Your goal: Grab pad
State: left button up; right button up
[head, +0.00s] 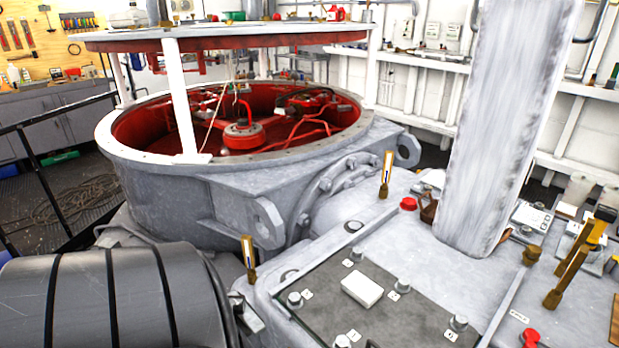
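A small white rectangular block (362,289), possibly the pad, lies flat on a dark grey panel (400,322) on top of the grey machine housing. The panel has several bolts with small white labels around it. I cannot tell for sure whether the pad is the white block or the dark panel. Neither of my grippers is in the head view, and nothing touches the white block.
A thick grey column (495,140) rises right of the panel. Brass-based gauges (248,262) and (386,175) stand upright nearby. A large round red-lined opening (140,152) lies behind. A black ribbed cylinder (85,300) fills the lower left. Red knobs (408,203) sit on the deck.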

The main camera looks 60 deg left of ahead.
aim_at(366, 293)
jog(key=u, duration=1.45)
jog(key=j+z, duration=0.15)
jog(key=z, duration=0.25)
jog(key=j+z, duration=0.2)
jog(key=z, duration=0.2)
jog(key=j+z, duration=0.15)
jog(key=z, duration=0.25)
jog(key=k+j+z, duration=0.1)
jog(key=z, duration=0.3)
jog(key=k+j, duration=0.25)
jog(key=j, duration=0.2)
jog(key=i, duration=0.5)
